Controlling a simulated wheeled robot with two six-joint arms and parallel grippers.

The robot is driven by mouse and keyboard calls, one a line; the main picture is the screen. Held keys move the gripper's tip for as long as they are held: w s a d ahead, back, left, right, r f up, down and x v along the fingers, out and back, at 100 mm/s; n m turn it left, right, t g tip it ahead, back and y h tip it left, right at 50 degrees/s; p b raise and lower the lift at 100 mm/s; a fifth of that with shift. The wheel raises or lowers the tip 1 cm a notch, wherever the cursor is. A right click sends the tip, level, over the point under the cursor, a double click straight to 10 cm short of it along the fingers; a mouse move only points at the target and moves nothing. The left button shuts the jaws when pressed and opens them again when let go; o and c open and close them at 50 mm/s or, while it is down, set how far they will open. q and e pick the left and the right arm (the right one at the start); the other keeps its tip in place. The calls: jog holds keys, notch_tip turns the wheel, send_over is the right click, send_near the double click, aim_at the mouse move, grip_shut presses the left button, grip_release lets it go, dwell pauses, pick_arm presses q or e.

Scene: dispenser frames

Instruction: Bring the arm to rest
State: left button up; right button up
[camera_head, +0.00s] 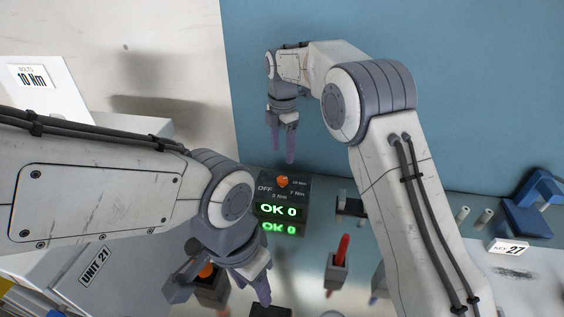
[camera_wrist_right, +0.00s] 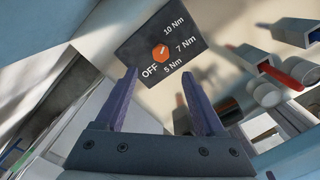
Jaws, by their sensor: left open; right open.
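My right gripper (camera_head: 284,157) hangs with its purple fingers pointing down, above and behind the dark control box (camera_head: 292,190) in the head view. Its two fingers stand apart and empty in the right wrist view (camera_wrist_right: 159,74). Beyond them there is the box's face (camera_wrist_right: 185,28) with an orange dial (camera_wrist_right: 160,53) marked OFF, 5, 7 and 10 Nm. The fingers look clear of the dial. My left gripper (camera_head: 262,284) is open at the lower left of the head view, and its far finger is partly hidden. I see nothing held in it.
A green display (camera_head: 278,210) below the dial reads OK 0. A red-handled tool (camera_head: 342,248) stands in a holder to the right. A blue fixture (camera_head: 537,200) and a KEY 27 label (camera_head: 508,247) are at the right. A 10 Nm bolts box (camera_head: 45,80) stands at the left.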

jog(key=shift+r, duration=0.35)
jog(key=s+a+r+m, duration=0.2)
jog(key=s+r+m, duration=0.25)
jog(key=s, duration=0.55)
jog(key=s+d+f+m, duration=0.1)
jog(key=s+m, duration=0.3)
jog(key=s, duration=0.5)
jog(key=s+d+f+m, duration=0.2)
jog(key=s+m, duration=0.3)
jog(key=s, duration=0.4)
jog(key=s+d+f+m+y, duration=0.1)
jog(key=s+d+m, duration=0.2)
jog(key=s, duration=0.6)
jog(key=shift+d+f+m, duration=0.15)
jog(key=shift+d+m, duration=0.2)
jog(key=shift+m, duration=0.3)
